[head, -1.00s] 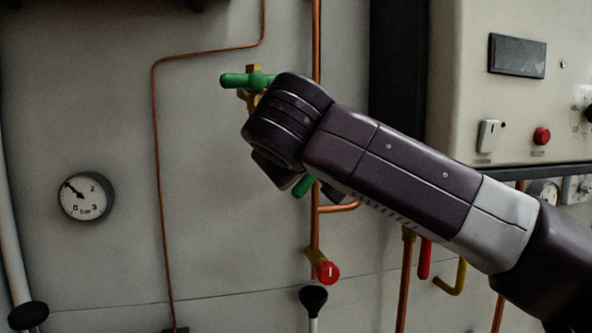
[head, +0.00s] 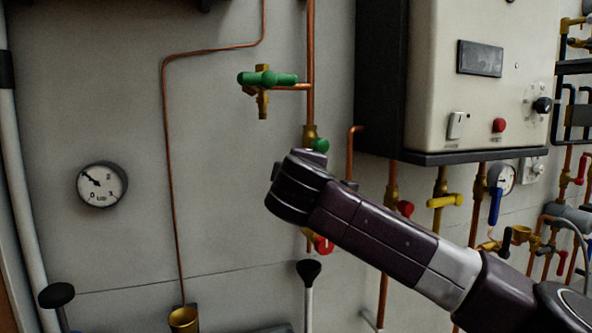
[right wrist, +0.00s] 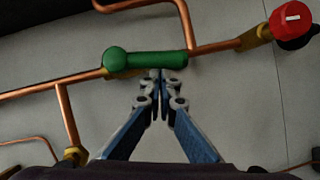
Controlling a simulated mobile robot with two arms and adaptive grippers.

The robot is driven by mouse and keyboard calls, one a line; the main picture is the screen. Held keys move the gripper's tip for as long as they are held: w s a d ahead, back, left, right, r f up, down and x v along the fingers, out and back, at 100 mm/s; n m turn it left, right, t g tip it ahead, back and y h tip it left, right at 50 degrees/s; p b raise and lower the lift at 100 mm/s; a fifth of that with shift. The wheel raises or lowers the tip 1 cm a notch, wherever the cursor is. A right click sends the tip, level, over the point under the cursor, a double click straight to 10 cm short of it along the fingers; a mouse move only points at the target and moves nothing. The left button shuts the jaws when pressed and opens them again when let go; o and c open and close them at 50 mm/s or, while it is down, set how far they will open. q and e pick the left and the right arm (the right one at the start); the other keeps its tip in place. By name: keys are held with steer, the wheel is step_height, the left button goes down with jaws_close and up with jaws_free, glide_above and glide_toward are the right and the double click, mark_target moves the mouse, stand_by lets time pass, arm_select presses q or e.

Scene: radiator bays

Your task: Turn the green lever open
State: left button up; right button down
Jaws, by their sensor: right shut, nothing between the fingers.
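A green lever (right wrist: 150,60) on a brass valve shows in the right wrist view, lying along a copper pipe. One rounded green end (head: 320,145) shows in the head view above my right arm, which hides the rest. My right gripper (right wrist: 160,78) is shut and empty, its fingertips right at the lever's side; whether they touch it I cannot tell. In the head view another green handle (head: 268,78) lies horizontal on a brass valve on a side branch, higher up and clear of my arm. My left gripper is not in view.
A red knob (right wrist: 291,17) sits further along the same pipe. A cream boiler box (head: 480,90) hangs to the right, with red, yellow and blue handled valves below it. A gauge (head: 101,185) is at left; the wall around it is mostly clear.

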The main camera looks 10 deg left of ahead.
steer(key=shift+w+d+f, duration=0.3)
steer(key=shift+f, duration=0.05)
steer(key=shift+d, duration=0.1)
stand_by(0.4)
